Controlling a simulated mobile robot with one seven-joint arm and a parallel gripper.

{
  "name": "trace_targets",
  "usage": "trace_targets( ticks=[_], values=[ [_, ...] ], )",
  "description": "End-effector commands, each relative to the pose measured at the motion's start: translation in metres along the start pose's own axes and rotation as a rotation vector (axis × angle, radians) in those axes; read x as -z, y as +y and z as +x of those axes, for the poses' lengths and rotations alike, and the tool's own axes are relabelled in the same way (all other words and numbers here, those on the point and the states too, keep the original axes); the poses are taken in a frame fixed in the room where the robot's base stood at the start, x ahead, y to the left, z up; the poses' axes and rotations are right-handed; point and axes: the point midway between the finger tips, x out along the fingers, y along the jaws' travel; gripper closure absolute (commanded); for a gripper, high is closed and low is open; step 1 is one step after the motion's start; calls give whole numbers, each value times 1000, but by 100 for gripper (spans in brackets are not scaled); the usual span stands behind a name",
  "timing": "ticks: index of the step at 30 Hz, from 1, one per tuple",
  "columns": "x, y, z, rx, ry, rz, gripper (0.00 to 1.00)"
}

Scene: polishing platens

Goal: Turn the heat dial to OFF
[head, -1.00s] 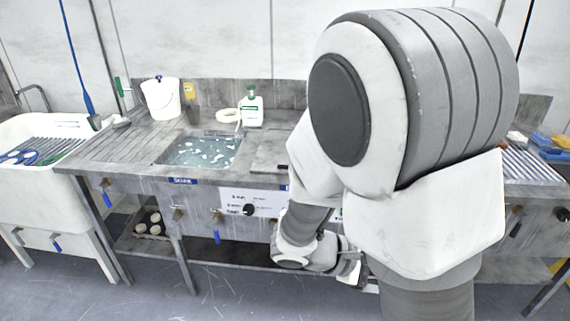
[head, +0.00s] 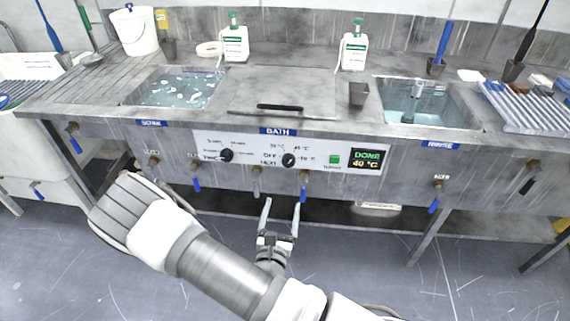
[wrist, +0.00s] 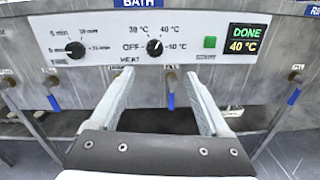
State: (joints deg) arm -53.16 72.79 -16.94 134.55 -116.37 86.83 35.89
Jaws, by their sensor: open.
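The heat dial is a black round knob (head: 288,160) on the white panel under the BATH label. In the wrist view the heat dial (wrist: 154,47) has OFF on its left, 30 and 40 °C above and 50 °C on its right. Its pale mark seems to point up and right, toward 40 °C. My gripper (head: 281,203) is open and empty, in front of and below the dial. In the wrist view my gripper (wrist: 160,75) has its fingers spread below the dial, not touching it.
A time dial (wrist: 75,49) is left of the heat dial. A green button (wrist: 210,42) and a display (wrist: 243,39) reading DONE 40 °C are on its right. Blue-handled taps (head: 304,187) hang just below the panel. The lidded bath (head: 280,92) is above.

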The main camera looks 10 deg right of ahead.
Motion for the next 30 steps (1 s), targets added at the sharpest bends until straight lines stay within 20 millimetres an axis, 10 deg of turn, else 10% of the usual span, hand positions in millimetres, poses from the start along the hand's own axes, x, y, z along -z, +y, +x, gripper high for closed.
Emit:
trace_targets(
  ticks=[8,30],
  values=[
    [11,5,13,-38,13,-15,19],
    [13,9,158,-36,12,-15,19]
  ],
)
